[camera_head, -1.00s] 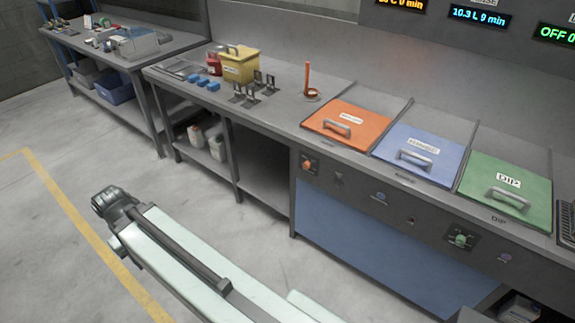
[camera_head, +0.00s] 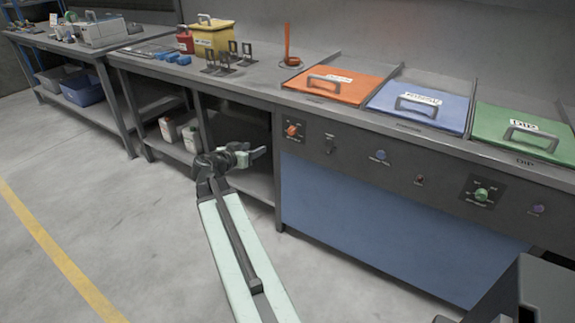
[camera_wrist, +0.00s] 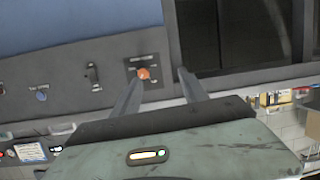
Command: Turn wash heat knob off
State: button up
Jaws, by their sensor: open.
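The orange heat knob (camera_head: 292,130) sits on a dark plate on the counter's front panel, below the orange lid (camera_head: 345,83). The lid's label is too small to read surely. In the wrist view the knob (camera_wrist: 143,73) shows upside down, close to the left finger's tip and between the two fingers' lines. My gripper (camera_head: 258,152) is left of the knob and lower in the head view, in front of the open shelf. It is open and empty, and apart from the knob. Its fingers (camera_wrist: 158,82) point toward the panel in the wrist view.
A green knob (camera_head: 481,194) sits farther right on the same panel, with a black switch (camera_head: 329,143) and small buttons between. Blue (camera_head: 418,103) and green (camera_head: 520,132) lids lie on the counter. The floor in front is clear.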

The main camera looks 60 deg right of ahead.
aim_at(290, 132)
jog(key=s+d+h+b, duration=0.1)
jog(key=d, duration=0.4)
jog(key=s+d+f+m+h+b, duration=0.1)
jog(key=s+d+b, duration=0.1)
jog(key=d, duration=0.4)
jog(key=s+d+m+h+b, duration=0.1)
jog(key=d, duration=0.4)
jog(key=shift+s+d+f+b, duration=0.15)
jog(key=shift+s+d+b, duration=0.1)
jog(key=shift+d+b, duration=0.1)
jog(key=shift+a, duration=0.15)
grip_shut()
